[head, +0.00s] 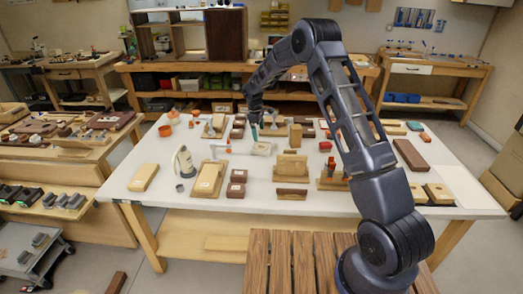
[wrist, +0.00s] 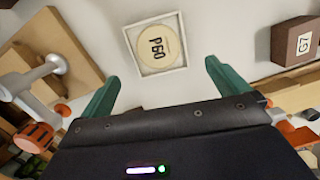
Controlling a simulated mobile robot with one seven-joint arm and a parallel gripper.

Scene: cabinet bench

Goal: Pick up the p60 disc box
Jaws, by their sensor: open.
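The p60 disc box is a shallow white square box holding a round cream disc marked "P60" (wrist: 156,46). It lies flat on the white table top in the upper middle of the wrist view. In the head view it looks to be the small pale box (head: 261,148) near the table's middle. My gripper (wrist: 162,72) is open and empty, its two green fingers apart. The box shows between and beyond the fingertips, not touched by them. In the head view my gripper (head: 258,127) hangs over the table, just behind the box.
A dark brown block marked "G7" (wrist: 291,43) stands right of the box. At left in the wrist view are a wooden board (wrist: 62,52) and a grey-and-orange tool (wrist: 36,134).

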